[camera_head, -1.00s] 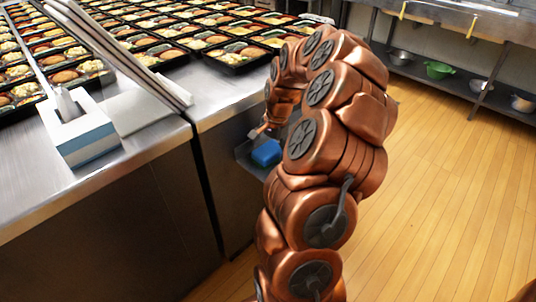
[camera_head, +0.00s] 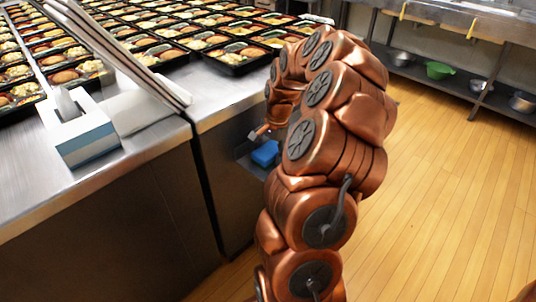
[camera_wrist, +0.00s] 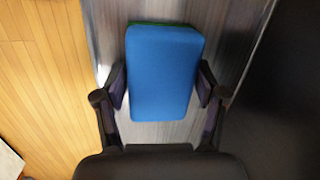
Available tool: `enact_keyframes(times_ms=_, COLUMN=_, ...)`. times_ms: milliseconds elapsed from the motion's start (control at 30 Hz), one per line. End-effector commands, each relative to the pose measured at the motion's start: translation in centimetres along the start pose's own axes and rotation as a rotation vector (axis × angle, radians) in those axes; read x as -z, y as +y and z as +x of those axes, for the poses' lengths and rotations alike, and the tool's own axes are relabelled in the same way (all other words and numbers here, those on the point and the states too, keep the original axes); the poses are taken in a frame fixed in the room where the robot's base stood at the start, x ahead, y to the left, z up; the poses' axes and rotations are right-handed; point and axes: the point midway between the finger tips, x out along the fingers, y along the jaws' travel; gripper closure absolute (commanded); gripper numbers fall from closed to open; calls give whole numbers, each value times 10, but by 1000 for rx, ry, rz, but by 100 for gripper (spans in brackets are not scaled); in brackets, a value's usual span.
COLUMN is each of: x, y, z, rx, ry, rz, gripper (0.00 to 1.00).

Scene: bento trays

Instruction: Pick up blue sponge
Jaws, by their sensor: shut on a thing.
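The blue sponge (camera_wrist: 162,75) is a rectangular block with a green far edge. In the wrist view it lies between the two fingers of my gripper (camera_wrist: 163,88), which is shut on it with a finger pad at each side. In the head view the sponge (camera_head: 265,152) shows just left of my copper arm, over a small metal shelf (camera_head: 247,160) at the counter's side. I cannot tell whether the sponge touches the shelf.
The steel counter (camera_head: 160,130) stands close on the left, with a tissue box (camera_head: 86,140), chopstick-like rods (camera_head: 125,55) and many bento trays (camera_head: 238,57). A rack with a green bowl (camera_head: 439,70) stands at the back right. The wooden floor (camera_head: 450,180) is clear.

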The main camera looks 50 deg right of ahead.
Motion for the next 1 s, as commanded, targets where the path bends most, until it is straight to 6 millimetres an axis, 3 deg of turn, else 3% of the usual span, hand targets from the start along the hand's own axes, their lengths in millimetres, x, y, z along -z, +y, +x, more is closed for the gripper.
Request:
enact_keyframes(times_ms=100, x=0, y=0, z=0, rx=-1, ry=-1, rz=0, gripper=53)
enact_keyframes(times_ms=367, x=0, y=0, z=-1, rx=-1, ry=-1, rz=0, gripper=54)
enact_keyframes(times_ms=833, x=-3, y=-6, z=-41, rx=1, ry=2, rz=2, gripper=54)
enact_keyframes(times_ms=1000, x=-11, y=5, z=-42, rx=-2, ry=-2, rz=0, gripper=54)
